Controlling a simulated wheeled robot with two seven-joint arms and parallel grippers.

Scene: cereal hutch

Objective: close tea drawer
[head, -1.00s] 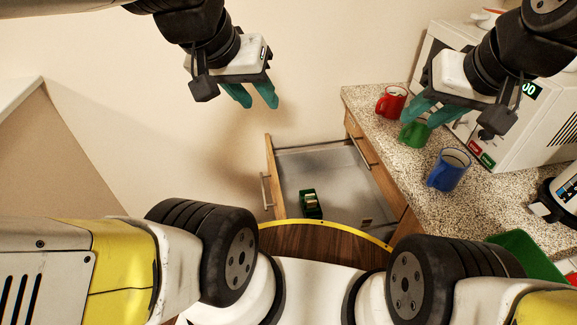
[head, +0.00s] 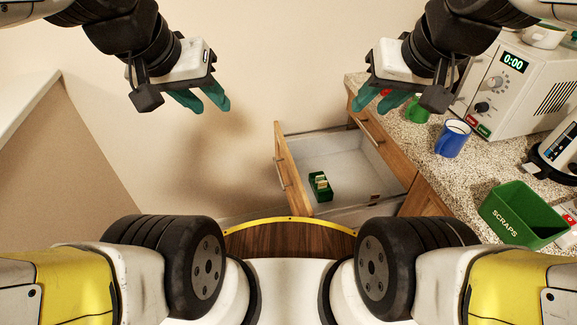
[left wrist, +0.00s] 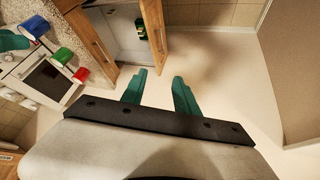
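The tea drawer (head: 335,160) is pulled open from the wooden cabinet under the counter. Its wooden front (head: 291,172), with a metal handle (head: 281,174), faces left. A small green box (head: 320,187) with tea packets lies inside. The drawer also shows at the top of the left wrist view (left wrist: 122,32). My left gripper (head: 207,101) is open and empty, in the air up and left of the drawer front, touching nothing. My right gripper (head: 378,103) has its fingers apart and is above the counter's left end, near the mugs, partly hiding them.
The speckled counter (head: 400,139) holds a blue mug (head: 453,138), a green mug (head: 417,112), a mostly hidden red mug, a white microwave (head: 515,85) and a green scraps bin (head: 523,213). Floor and wall left of the drawer are clear.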

